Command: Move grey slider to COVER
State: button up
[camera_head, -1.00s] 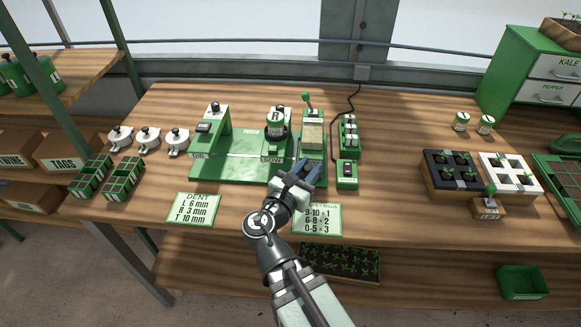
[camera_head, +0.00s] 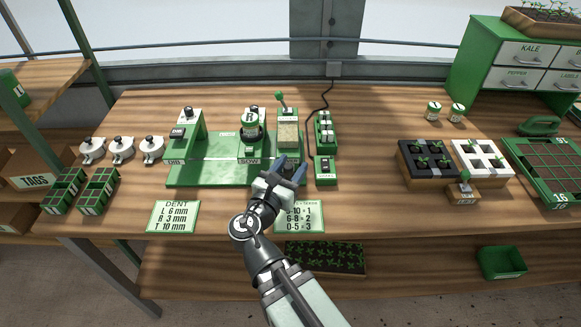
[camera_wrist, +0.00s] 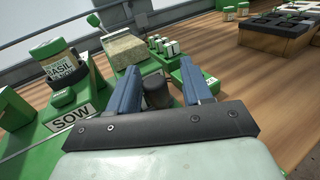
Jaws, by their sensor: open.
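A dark grey knob (camera_wrist: 157,91), which looks like the grey slider, stands between my fingers in the wrist view; whether they touch it is not clear. My gripper (camera_head: 291,167) is open at the front of the hopper station, and its blue fingers also show in the wrist view (camera_wrist: 158,70). In the head view my gripper hides most of the knob's spot. The hopper station (camera_head: 288,115) holds tan granular material and has a green-knobbed lever. The SOW plate (camera_wrist: 73,118) lies left of my gripper. I cannot read a COVER mark.
A basil jar (camera_wrist: 54,63) stands at the sow station on the green base (camera_head: 212,174). A small green switch box (camera_head: 325,171) is close on the right, with a block of white buttons (camera_head: 325,131) behind it. Bare bench lies farther right, before the black seedling tray (camera_head: 400,165).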

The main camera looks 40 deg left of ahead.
jog(key=shift+r, duration=0.1)
jog(key=shift+r, duration=4.9)
jog(key=shift+w, duration=0.1)
